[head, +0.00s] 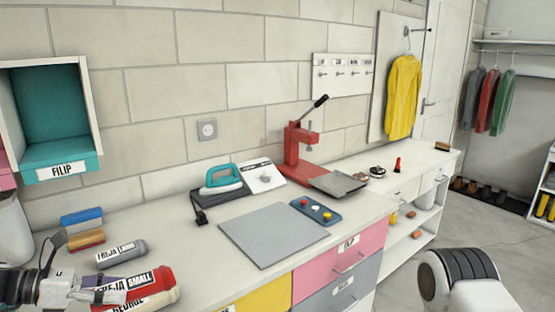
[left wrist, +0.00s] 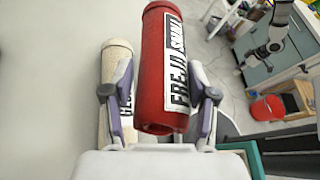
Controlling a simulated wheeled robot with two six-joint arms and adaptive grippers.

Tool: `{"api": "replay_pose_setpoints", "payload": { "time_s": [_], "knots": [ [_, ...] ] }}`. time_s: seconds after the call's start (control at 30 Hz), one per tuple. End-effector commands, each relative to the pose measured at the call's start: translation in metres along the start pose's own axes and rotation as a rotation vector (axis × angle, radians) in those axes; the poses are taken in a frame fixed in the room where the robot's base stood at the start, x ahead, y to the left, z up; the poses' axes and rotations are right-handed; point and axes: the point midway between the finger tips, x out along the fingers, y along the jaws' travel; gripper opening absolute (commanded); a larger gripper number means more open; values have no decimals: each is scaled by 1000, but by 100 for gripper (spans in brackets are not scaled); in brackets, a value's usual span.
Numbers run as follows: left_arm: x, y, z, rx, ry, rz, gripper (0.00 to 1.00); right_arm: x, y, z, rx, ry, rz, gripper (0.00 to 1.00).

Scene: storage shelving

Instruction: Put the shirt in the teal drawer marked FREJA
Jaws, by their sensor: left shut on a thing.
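My left gripper (head: 122,288) is shut on a red rolled shirt (head: 162,282) labelled FREJA SMALL, at the lower left of the head view. In the left wrist view the red roll (left wrist: 165,65) lies between the two fingers (left wrist: 162,105). A cream roll (left wrist: 117,62) with a partly hidden label, reading GEORGE in the head view, lies beside it, behind the left finger. A grey roll (head: 121,253), its label starting FREJA, lies on the counter behind. No drawer legibly marked FREJA shows. A teal edge (left wrist: 242,154) shows at the wrist view's lower right. My right gripper is out of view.
A teal drawer marked FILIP (head: 62,167) sits in a wall cubby at left. Pink and grey drawers (head: 343,258) are below.

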Motion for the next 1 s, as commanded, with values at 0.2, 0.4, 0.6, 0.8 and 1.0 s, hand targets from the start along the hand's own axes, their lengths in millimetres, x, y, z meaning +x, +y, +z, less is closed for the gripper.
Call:
{"api": "replay_pose_setpoints", "payload": {
  "time_s": [0.2,0.4,0.6,0.8,1.0],
  "knots": [
    [36,-26,-15,8,16,-35,17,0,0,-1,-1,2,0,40],
    [66,-45,-31,4,13,-26,17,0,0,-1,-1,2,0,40],
    [96,-61,-58,-18,3,15,17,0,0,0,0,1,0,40],
    [128,-78,-110,-59,-18,103,17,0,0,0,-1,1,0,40],
    [137,-84,-136,-66,-38,150,17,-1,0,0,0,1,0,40]
  ]
}}
